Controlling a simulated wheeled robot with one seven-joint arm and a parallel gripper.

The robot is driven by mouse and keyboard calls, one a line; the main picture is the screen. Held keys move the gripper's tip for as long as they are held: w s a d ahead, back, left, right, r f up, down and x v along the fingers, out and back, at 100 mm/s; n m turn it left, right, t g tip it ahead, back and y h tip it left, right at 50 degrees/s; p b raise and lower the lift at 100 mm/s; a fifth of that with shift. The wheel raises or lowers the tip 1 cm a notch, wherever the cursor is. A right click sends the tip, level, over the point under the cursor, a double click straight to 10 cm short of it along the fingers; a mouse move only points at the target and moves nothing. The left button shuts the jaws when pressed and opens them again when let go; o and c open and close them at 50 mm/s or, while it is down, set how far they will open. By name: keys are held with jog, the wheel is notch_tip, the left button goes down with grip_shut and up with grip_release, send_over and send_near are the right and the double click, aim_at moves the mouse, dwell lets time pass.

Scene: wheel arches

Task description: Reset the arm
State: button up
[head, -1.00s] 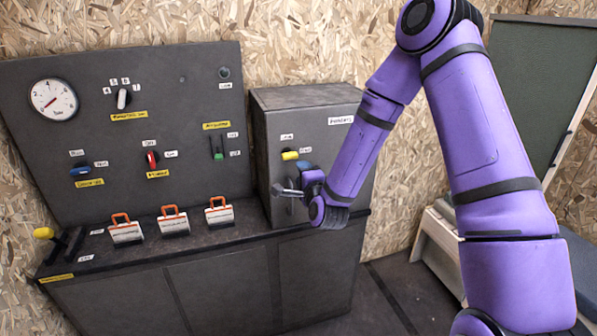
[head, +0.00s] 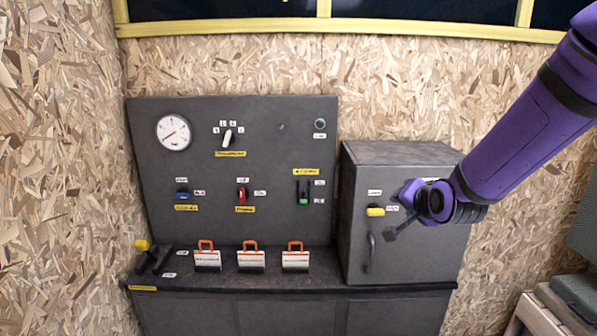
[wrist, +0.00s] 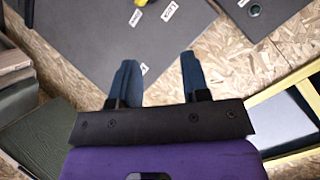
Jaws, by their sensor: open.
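My purple arm reaches in from the upper right in the head view. My gripper (head: 399,220) is in front of the grey cabinet (head: 390,159), beside its yellow knob (head: 375,211) and above and right of its handle (head: 371,250). In the wrist view my gripper (wrist: 158,78) has its two dark blue fingers apart with nothing between them. The cabinet door looks closed. Whether the gripper touches the cabinet cannot be told, but the fingers look clear of the handle.
A grey control panel (head: 270,135) with a gauge (head: 174,132) and switches stands left of the cabinet. Three tags with orange shackles (head: 251,258) and a yellow-tipped lever (head: 143,246) are on the counter (head: 330,283). A light box-like unit (head: 545,312) is at lower right.

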jog(key=s+d+r+n+g, duration=0.2)
jog(key=s+r, duration=0.1)
jog(key=s, duration=0.7)
jog(key=s+d+r+n+g+h, duration=0.1)
jog(key=s+r+n+g, duration=0.1)
jog(key=s, duration=0.9)
jog(key=s+d+r+n+g, duration=0.2)
jog(key=s+r, duration=0.4)
jog(key=s, duration=0.4)
jog(key=shift+s+d+n+g+h, duration=0.15)
jog(key=shift+d+n+g+h, duration=0.2)
jog(key=shift+n+g, duration=0.4)
jog(key=shift+c, duration=0.3)
